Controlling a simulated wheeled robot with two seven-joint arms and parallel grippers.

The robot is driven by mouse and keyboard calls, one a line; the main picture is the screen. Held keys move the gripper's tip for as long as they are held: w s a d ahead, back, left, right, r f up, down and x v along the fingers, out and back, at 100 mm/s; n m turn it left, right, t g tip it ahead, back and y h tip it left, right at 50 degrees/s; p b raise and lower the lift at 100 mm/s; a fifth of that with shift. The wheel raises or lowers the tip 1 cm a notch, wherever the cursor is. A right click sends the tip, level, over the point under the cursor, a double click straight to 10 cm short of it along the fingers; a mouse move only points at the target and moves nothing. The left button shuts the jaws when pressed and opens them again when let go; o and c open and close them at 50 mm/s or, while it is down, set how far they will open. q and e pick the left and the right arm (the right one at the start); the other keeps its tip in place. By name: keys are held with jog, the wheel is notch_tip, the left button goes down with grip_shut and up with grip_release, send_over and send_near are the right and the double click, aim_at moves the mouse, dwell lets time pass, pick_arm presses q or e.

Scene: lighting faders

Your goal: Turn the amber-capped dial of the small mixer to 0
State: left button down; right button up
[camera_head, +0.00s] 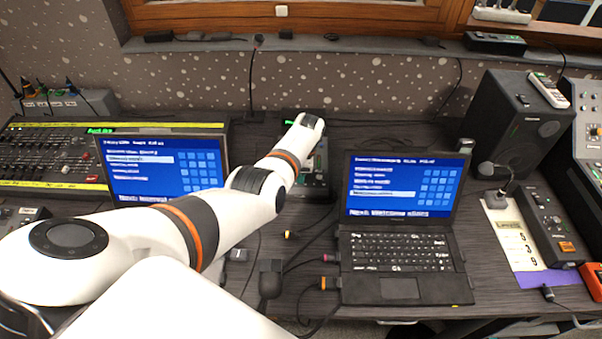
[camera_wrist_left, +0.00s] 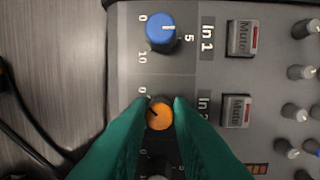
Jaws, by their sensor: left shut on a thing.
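The small mixer (camera_head: 318,186) stands at the back of the desk between the two laptops, partly hidden by my left arm. In the left wrist view its grey panel (camera_wrist_left: 185,78) fills the middle. The amber-capped dial (camera_wrist_left: 159,117) sits in the In 2 row, between the two green fingers of my left gripper (camera_wrist_left: 159,104). The gripper is shut on it. A short dark mark on the amber cap seems to point up and left, toward the printed 0. My right gripper is not in view.
A blue-capped dial (camera_wrist_left: 161,34) in the In 1 row sits just above, its white mark pointing right near 5. Mute buttons (camera_wrist_left: 236,110) lie to the right. Laptops flank the mixer, the right one (camera_head: 400,225) open. Cables (camera_head: 310,240) cross the desk in front.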

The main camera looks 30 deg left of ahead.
pick_arm(q)
jog(key=c, duration=1.3)
grip_release()
jog(key=shift+r, duration=0.25)
notch_tip(320, 180, up, 11)
jog(key=d+p, duration=0.1)
jog(key=p, duration=0.1)
jog(key=shift+d+r, duration=0.2)
jog(key=shift+d, duration=0.05)
jog(key=shift+w, duration=0.1)
